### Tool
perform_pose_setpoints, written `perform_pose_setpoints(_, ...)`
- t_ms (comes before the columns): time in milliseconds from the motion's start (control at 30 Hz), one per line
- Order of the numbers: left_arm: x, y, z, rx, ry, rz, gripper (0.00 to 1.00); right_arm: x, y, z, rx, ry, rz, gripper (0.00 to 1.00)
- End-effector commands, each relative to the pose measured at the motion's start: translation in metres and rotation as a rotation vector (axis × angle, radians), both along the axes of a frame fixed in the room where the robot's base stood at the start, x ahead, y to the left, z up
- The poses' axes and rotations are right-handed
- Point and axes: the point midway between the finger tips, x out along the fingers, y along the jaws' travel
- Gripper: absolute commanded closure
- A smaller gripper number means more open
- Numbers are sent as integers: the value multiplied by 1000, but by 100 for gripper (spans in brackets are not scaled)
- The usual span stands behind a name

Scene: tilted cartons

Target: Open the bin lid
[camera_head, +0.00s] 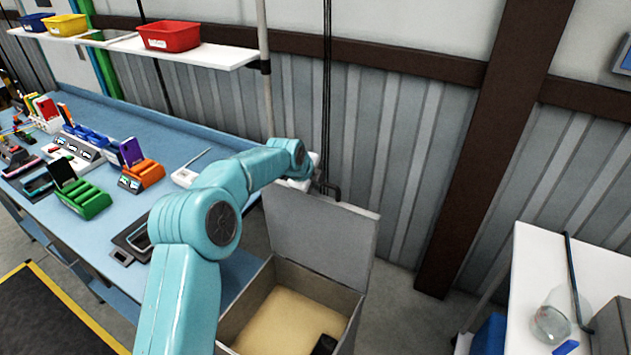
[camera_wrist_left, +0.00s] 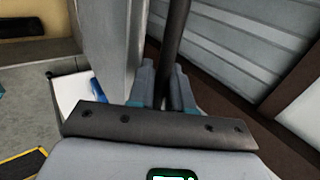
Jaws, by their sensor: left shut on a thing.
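The bin (camera_head: 355,310) is a grey box at the lower middle of the head view. Its grey lid (camera_head: 320,235) stands raised at the back, so the tan inside shows. A dark handle (camera_head: 334,190) sits at the lid's top edge. My left gripper (camera_head: 318,180) is at this handle, partly hidden behind my teal arm. In the left wrist view, the fingers of my left gripper (camera_wrist_left: 165,85) are shut around a dark bar, the handle (camera_wrist_left: 176,45). The lid (camera_wrist_left: 107,45) shows as a grey panel beside them. My right gripper is not in view.
A dark object (camera_head: 325,345) lies in the bin. A blue workbench (camera_head: 190,135) with several devices stands left, below a white shelf (camera_head: 190,48) with bins. A ribbed wall (camera_head: 400,140) is close behind the lid. A white table (camera_head: 535,270) stands right.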

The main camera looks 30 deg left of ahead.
Motion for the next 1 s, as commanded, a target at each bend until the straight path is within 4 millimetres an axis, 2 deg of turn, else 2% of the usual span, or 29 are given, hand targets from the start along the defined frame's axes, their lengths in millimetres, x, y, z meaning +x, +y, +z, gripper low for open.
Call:
perform_pose_setpoints(333, 1, 0, 1, 0, -3, 3, 100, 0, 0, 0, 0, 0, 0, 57)
perform_pose_setpoints(367, 2, 0, 2, 1, -3, 3, 71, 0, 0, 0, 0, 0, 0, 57)
perform_pose_setpoints(400, 2, 0, 2, 1, -3, 3, 65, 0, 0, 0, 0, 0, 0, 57)
perform_pose_setpoints(767, 0, 0, 5, 2, -4, 3, 65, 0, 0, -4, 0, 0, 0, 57)
perform_pose_setpoints(867, -9, 0, 16, 3, -7, 3, 65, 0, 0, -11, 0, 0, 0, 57)
perform_pose_setpoints(1000, -32, 1, 42, 3, -9, 4, 65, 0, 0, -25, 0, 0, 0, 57)
